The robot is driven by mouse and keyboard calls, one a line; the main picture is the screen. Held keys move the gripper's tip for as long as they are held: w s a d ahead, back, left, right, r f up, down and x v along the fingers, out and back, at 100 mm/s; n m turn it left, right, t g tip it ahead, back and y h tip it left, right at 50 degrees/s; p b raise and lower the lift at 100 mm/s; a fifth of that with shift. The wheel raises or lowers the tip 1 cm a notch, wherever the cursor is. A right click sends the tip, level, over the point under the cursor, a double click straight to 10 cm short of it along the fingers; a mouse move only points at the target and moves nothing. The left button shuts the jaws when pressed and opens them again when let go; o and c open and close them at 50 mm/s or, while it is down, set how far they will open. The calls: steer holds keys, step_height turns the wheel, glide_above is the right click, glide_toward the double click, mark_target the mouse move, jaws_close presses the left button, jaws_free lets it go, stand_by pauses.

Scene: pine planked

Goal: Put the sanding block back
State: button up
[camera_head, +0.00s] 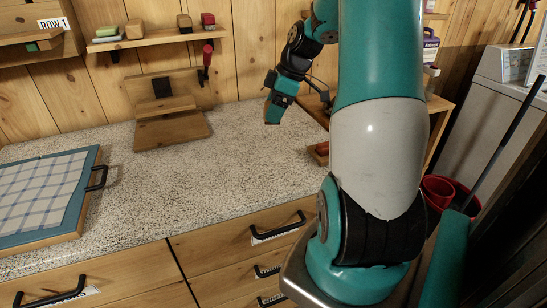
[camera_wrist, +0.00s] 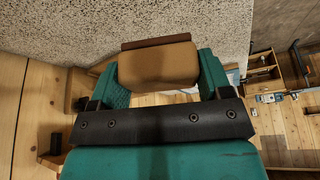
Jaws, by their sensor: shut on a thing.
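The sanding block (camera_wrist: 158,66), tan with a dark brown strip along its far edge, is between the two green fingers of my gripper (camera_wrist: 160,80) in the wrist view. The fingers press on its left and right sides. In the head view my gripper (camera_head: 272,112) hangs above the back right of the speckled worktop (camera_head: 235,165), pointing down. The block cannot be made out there. Which place belongs to the block is not clear from these frames.
A wall shelf (camera_head: 160,40) carries a green-topped block (camera_head: 108,31), a tan block (camera_head: 134,29), a brown block (camera_head: 184,21) and a red block (camera_head: 208,19). A wooden stand (camera_head: 172,130) is on the worktop, left of my gripper. A checked panel (camera_head: 45,190) lies front left. The worktop's middle is clear.

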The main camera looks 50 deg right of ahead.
mark_target(269, 163)
step_height(269, 163, down, 15)
steer(key=shift+r+p, duration=0.2)
steer(key=shift+p, duration=0.35)
steer(key=shift+f, duration=0.2)
steer(key=o, duration=0.9)
steer(key=shift+r, duration=0.1)
